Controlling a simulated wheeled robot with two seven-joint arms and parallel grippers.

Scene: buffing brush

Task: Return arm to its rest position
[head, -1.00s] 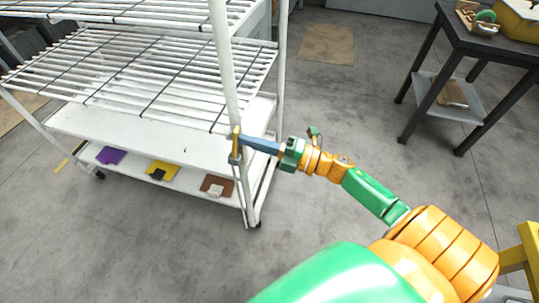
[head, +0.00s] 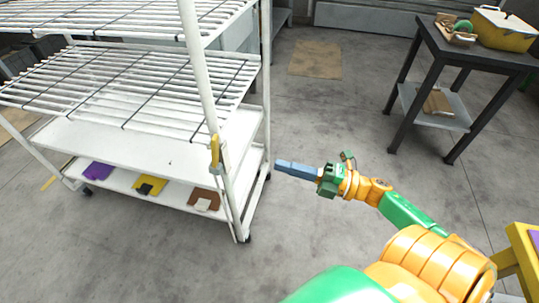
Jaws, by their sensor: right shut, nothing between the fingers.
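My right arm (head: 410,212) reaches in from the lower right, green and orange. My right gripper (head: 280,167) is shut and empty, its blue-grey fingers pointing left over the floor, apart from the rack post in the picture. A yellow piece (head: 215,152), perhaps a brush or hook, hangs upright at the front post of the white wire rack (head: 197,90). No part of my left gripper shows.
The rack's lower shelf holds a purple pad (head: 97,171), a yellow pad (head: 150,185) and a brown pad (head: 205,200). A black table (head: 455,48) with a yellow box (head: 503,30) stands at right. Open floor lies between.

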